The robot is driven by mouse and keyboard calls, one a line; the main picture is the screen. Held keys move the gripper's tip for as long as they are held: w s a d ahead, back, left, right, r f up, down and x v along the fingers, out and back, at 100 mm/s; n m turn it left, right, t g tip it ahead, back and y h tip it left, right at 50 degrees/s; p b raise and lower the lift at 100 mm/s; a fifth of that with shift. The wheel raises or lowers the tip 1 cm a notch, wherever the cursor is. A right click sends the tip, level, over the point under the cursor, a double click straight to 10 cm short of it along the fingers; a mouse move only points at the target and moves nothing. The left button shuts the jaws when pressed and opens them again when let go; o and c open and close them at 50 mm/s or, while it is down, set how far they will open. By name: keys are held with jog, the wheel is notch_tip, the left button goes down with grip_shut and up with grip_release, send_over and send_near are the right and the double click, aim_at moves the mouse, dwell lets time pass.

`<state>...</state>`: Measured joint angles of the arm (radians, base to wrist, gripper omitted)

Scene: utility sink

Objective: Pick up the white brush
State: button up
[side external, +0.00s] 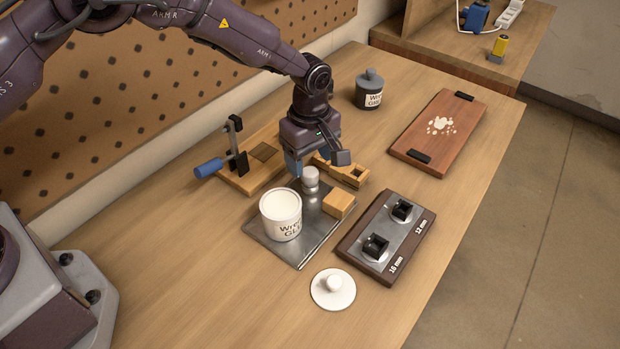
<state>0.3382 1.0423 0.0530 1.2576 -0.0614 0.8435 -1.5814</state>
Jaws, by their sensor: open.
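My gripper (308,166) is open and points down over the back of a metal tray (296,252). One blue finger shows on its left side. A small white rounded piece (310,178) stands just below and in front of the gripper; it may be the white brush, but I cannot make out bristles or a handle. I cannot tell whether the fingers are around it or behind it. No other thing in view clearly looks like a white brush.
A labelled white pot (281,222) and a wooden block (338,204) stand on the tray. A clamp with a blue handle (208,168) is left. A black-socketed fixture (378,248), white lid (333,290), dark jar (369,92) and board (424,149) lie around.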

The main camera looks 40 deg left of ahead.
aim_at(309, 169)
jog(key=shift+a+f, duration=0.15)
jog(key=shift+f, duration=1.35)
jog(key=shift+a+f, duration=0.1)
jog(key=shift+f, duration=1.35)
jog(key=c, duration=1)
jog(key=shift+r, duration=0.65)
jog(key=s+a+r, duration=0.4)
jog(key=s+r, duration=0.7)
jog(key=s, duration=0.2)
jog(key=shift+s+r, duration=0.2)
jog(key=shift+r, duration=0.15)
jog(key=shift+o, duration=0.4)
